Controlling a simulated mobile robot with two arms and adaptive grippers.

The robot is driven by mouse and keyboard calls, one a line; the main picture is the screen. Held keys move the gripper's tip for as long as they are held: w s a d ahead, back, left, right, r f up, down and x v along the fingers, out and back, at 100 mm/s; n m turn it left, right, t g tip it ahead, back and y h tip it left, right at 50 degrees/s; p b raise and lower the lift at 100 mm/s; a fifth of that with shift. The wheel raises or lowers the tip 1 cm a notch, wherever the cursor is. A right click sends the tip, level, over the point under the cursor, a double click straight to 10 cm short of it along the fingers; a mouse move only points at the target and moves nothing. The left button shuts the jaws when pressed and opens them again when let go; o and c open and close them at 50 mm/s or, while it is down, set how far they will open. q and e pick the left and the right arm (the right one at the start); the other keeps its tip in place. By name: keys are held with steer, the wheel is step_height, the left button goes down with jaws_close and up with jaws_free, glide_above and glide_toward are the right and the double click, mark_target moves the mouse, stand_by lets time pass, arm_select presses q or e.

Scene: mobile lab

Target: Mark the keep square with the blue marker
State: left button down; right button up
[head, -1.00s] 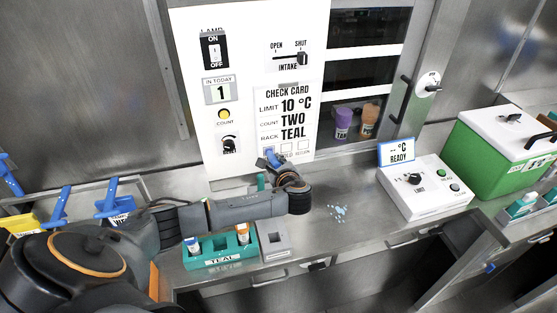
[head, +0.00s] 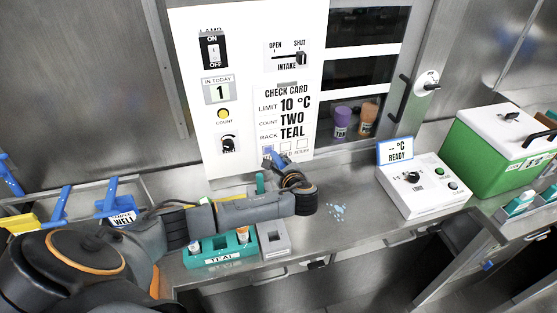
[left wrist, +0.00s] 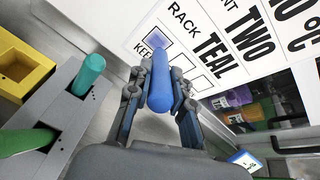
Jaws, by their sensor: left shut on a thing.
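My left gripper (head: 279,167) is shut on the blue marker (head: 269,154), which points up at the check card (head: 286,112) on the white panel. In the left wrist view the blue marker (left wrist: 159,88) sits between the two fingers (left wrist: 161,100). Its far end is near the keep square (left wrist: 160,38), beside the KEEP label. The keep square looks filled with a bluish-purple tint. The two squares beside it look blank. In the head view the marker and gripper largely cover the keep square. Whether the tip touches the card is unclear. My right gripper is out of view.
A teal rack (head: 219,254) and a grey holder (head: 274,241) stand on the steel bench below my arm. Pale blue bits (head: 338,210) lie on the bench to the right. A white control box (head: 424,186) and green cooler (head: 495,150) stand farther right.

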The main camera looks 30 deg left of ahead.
arm_select(q)
steer(key=shift+s+d+p, duration=0.65)
steer(key=shift+s+d, duration=0.2)
steer(key=shift+d, duration=0.15)
steer(key=shift+s+d+p, duration=0.65)
steer(key=shift+s+d, duration=0.15)
steer(key=shift+d, duration=0.2)
steer(key=shift+s+d+p, duration=1)
steer(key=shift+d+p, duration=0.05)
steer(key=shift+d, duration=0.1)
